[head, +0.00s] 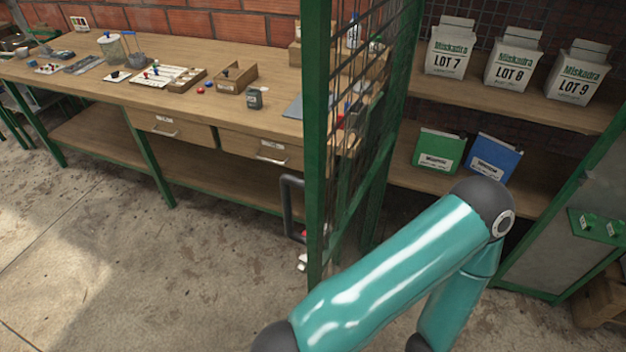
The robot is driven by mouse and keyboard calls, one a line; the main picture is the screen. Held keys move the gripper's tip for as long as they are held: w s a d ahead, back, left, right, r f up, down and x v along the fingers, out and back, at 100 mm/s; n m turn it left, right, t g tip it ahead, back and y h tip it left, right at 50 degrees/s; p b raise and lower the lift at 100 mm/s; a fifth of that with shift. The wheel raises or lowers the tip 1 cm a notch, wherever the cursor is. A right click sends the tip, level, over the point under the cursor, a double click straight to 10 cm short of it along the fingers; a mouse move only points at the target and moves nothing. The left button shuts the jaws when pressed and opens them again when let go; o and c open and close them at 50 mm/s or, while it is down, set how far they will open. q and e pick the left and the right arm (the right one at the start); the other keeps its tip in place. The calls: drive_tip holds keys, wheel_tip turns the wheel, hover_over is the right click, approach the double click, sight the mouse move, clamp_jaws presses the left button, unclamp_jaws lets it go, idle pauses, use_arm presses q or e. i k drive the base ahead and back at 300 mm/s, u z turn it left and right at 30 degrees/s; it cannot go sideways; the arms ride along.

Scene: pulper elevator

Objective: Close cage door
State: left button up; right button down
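The cage door (316,130) is a green metal frame with dark wire mesh. It stands open, swung out from the cage toward me, and shows nearly edge-on in the middle of the head view. A dark bar handle (290,208) sits on its left side, low down. One of my teal arms rises from the bottom edge, bends at a dark elbow in front of the cage opening and drops again. It hides the lower part of the door and opening. Neither gripper can be made out. Small red and white bits beside the handle are too small to identify.
Inside the cage, shelves hold white bags labelled LOT 7 (451,50), LOT 8 (514,60) and LOT 9 (575,75), plus a green binder (437,150) and a blue binder (493,157). A wooden workbench (225,112) with tools stands left. The concrete floor left of the door is clear.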

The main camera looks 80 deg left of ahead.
sight(316, 17)
drive_tip(key=u, duration=0.1)
drive_tip(key=k, duration=1.15)
drive_tip(key=u, duration=1.25)
drive_tip(key=i, duration=0.55)
drive_tip(key=k, duration=0.6)
drive_tip(key=u, duration=0.25)
drive_tip(key=i, duration=0.6)
drive_tip(key=z, duration=0.1)
